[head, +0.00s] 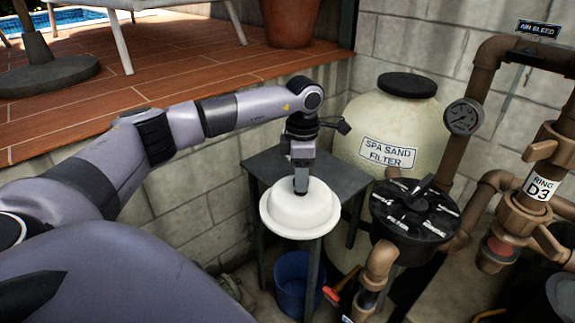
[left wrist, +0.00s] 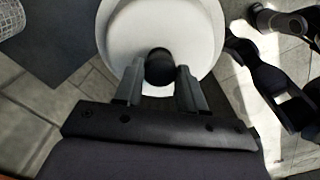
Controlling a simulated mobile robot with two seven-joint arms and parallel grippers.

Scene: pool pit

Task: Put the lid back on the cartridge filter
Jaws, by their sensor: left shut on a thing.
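The lid (head: 300,212) is a white round dome with a stepped, wide rim. My left gripper (head: 301,186) is shut on the black knob (left wrist: 159,67) at its top. The knob sits between the two fingers in the left wrist view (left wrist: 158,90). In the head view the lid looks level and overlaps the front edge of the grey table; whether it touches the table cannot be told. I cannot make out an open cartridge filter body in either view. My right gripper is not recognisable in either view.
The grey table (head: 345,178) stands by the block wall. To its right are the spa sand filter (head: 395,120), a black valve head (head: 415,208) and brown pipes (head: 550,145). A blue bucket (head: 294,285) is below. Dark parts (left wrist: 275,90) fill the wrist view's right.

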